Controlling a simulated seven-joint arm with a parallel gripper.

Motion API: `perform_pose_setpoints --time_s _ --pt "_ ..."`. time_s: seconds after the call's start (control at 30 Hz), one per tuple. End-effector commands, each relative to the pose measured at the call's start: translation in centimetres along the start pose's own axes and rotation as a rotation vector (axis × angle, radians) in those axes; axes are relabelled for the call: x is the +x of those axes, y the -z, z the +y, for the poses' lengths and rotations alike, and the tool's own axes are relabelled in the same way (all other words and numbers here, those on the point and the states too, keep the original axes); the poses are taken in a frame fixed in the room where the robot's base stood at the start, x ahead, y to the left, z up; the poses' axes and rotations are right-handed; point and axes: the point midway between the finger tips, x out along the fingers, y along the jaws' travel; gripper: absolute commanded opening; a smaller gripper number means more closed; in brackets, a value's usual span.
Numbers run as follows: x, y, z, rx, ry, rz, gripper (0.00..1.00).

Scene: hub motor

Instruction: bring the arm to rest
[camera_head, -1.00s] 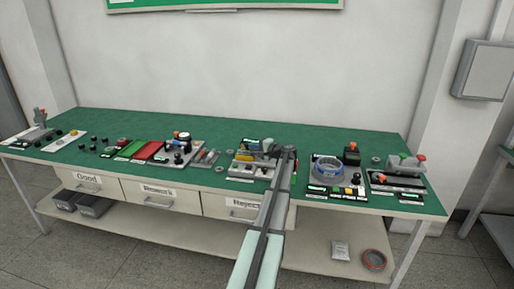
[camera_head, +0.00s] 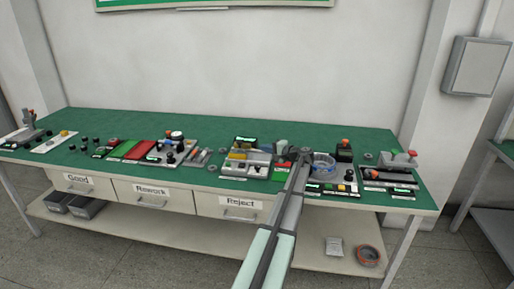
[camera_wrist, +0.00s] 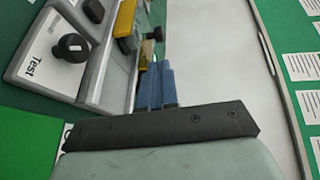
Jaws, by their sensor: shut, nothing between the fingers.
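My gripper (camera_wrist: 160,72) shows in the wrist view as two blue fingers, shut against each other with nothing between them. In the head view my arm reaches up from the bottom edge over the front of the green-topped workbench (camera_head: 215,128). Its far end is over the bench, between a grey station with a yellow part (camera_head: 238,155) and a station with a blue ring (camera_head: 323,166). The arm hides part of the bench there. The fingers are too small to make out in the head view. In the wrist view they lie close to the grey test box (camera_wrist: 92,45); contact cannot be told.
Red and green mats (camera_head: 139,149) and several fixtures stand to the left. A grey fixture with a red knob (camera_head: 402,161) is at the right end. Drawers labelled Good, Rework and Reject (camera_head: 232,205) hang below the top. The back strip of the bench is mostly clear.

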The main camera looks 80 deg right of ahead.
Motion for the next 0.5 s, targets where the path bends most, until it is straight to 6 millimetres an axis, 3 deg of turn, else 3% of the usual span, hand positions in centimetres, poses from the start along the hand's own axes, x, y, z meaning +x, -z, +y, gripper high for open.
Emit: perform_pose_setpoints --time_s 0.2,0.5 --pt "-2.1 0.0 0.0 0.000 0.000 0.001 0.00" --pt "-2.4 -0.1 0.0 0.000 -0.002 0.000 0.00"
